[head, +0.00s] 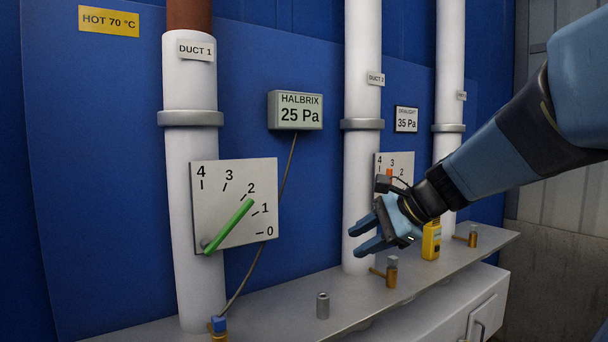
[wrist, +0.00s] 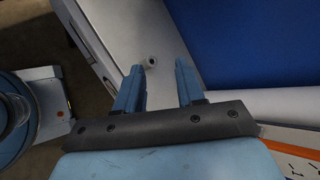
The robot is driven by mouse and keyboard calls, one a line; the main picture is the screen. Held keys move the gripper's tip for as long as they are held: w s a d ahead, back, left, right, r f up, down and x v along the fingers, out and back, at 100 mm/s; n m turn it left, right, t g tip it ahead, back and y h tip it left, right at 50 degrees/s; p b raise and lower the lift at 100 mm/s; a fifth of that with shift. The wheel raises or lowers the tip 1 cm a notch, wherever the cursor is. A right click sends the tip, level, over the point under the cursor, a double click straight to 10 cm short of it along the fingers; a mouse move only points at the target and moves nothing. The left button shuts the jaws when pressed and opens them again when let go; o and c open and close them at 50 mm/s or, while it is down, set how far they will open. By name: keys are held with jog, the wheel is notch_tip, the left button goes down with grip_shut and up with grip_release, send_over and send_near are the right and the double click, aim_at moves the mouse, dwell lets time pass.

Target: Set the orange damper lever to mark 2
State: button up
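In the head view, the orange damper lever (head: 389,173) is on the white dial plate (head: 407,160) of DUCT 2 (head: 363,110). Only its upper end shows, just below the 3; its lower part and the lower plate are hidden behind my gripper. My gripper (head: 355,243) is in front of DUCT 2, fingers apart and empty, pointing left, below the visible lever end. In the wrist view, my two open fingers (wrist: 159,66) have nothing between their pads. A plate edge with an orange strip (wrist: 290,128) shows at the lower right; I cannot tell if this is the lever.
DUCT 1 (head: 190,90) carries a dial with a green lever (head: 229,226) near mark 2. A HALBRIX 25 Pa display (head: 296,110) has a hanging cable. A small grey cylinder (head: 323,305), brass valves and a yellow device (head: 431,240) stand on the grey ledge (head: 285,325).

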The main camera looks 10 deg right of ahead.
jog(key=w+d+r+m+t, duration=0.5)
jog(key=w+d+m, duration=0.2)
jog(key=d+m, duration=0.3)
jog(key=m+t+h, duration=0.1)
jog(key=m+t, duration=0.4)
jog(key=m, duration=0.1)
send_near(392, 175)
jog(key=x, duration=1.1)
jog(key=shift+w, duration=0.15)
grip_shut()
